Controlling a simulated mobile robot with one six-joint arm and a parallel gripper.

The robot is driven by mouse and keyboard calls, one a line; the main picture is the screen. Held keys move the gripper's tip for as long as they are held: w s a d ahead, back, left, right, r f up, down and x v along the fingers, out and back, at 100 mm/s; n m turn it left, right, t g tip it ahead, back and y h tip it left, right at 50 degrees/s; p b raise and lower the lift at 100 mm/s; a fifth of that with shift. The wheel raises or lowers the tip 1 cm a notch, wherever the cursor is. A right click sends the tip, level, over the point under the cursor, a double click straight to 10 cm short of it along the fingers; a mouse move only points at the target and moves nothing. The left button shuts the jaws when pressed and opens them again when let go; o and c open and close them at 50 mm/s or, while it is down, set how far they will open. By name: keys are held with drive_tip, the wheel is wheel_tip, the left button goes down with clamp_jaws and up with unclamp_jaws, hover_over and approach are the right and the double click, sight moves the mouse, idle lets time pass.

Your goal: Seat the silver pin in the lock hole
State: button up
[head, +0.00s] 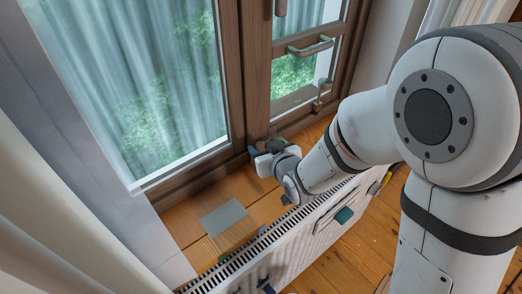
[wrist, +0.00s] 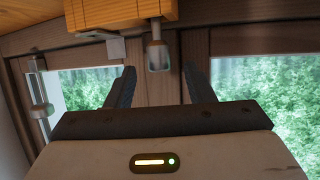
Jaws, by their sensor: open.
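In the wrist view a silver pin-like part (wrist: 157,52), a stem with a wider, rounded end, sticks out from an orange wooden block (wrist: 110,14) at the top. My gripper (wrist: 159,68) is open, its two dark fingers apart on either side of the silver part, with visible gaps on both sides. I cannot tell how deep the part lies between them. In the head view my gripper (head: 257,153) is low at the window frame, above the sill; the pin is not discernible there. I cannot make out the lock hole in either view.
The brown window frame (head: 237,85) stands just behind my gripper. A grey flat plate (head: 223,217) lies on the wooden sill (head: 185,222). A white radiator (head: 295,238) with a teal object (head: 344,215) runs along the front. The window handle (head: 310,47) juts out above.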

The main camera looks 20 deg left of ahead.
sight(261, 146)
drive_tip(key=shift+x, duration=1.5)
clamp_jaws()
